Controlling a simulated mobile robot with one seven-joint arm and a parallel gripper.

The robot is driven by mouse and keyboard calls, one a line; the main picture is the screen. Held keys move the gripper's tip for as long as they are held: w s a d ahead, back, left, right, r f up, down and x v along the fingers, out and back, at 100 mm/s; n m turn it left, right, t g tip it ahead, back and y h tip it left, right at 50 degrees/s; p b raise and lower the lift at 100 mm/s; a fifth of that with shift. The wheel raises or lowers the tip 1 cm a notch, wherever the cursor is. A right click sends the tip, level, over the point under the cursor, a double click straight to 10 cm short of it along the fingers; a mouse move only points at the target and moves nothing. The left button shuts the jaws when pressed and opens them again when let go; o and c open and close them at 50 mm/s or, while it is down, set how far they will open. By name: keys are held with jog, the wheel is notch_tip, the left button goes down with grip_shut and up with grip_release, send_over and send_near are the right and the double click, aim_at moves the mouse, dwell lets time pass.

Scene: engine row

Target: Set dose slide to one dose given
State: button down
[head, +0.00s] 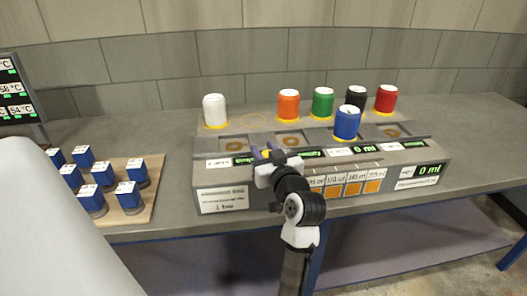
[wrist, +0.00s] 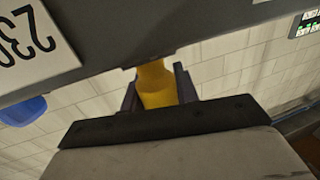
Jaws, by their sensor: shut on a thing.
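My gripper (head: 267,154) is at the upper front edge of the grey dosing console (head: 222,185), left of its middle. In the wrist view my gripper (wrist: 158,92) is shut on a yellow knob (wrist: 156,82), which appears to be the dose slide's handle. The knob sits between the two dark fingers and meets the grey console underside at the top of that view. In the head view my gripper and wrist hide most of the knob and the slide's track. I cannot tell the slide's position. Two green readouts, including one at the right (head: 430,169), show 0 ml.
A blue canister (head: 347,124) stands close to the right of my gripper. White (head: 214,109), orange (head: 288,105), green (head: 323,101), black (head: 356,97) and red (head: 386,98) canisters stand behind. A wooden board (head: 144,196) with several blue blocks lies left.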

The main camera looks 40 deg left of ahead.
jog(key=w+d, duration=0.2)
jog(key=w+d+b, duration=0.1)
jog(key=w, duration=0.1)
jog(key=shift+w+d, duration=0.2)
jog(key=shift+d, duration=0.2)
jog(key=c, duration=1.1)
grip_release()
jog(key=shift+d, duration=0.1)
jog(key=b+v, duration=0.3)
jog(key=v, duration=1)
jog(key=shift+s+d+b, duration=0.25)
jog(key=shift+s+b, duration=0.05)
jog(key=shift+a+r, duration=0.1)
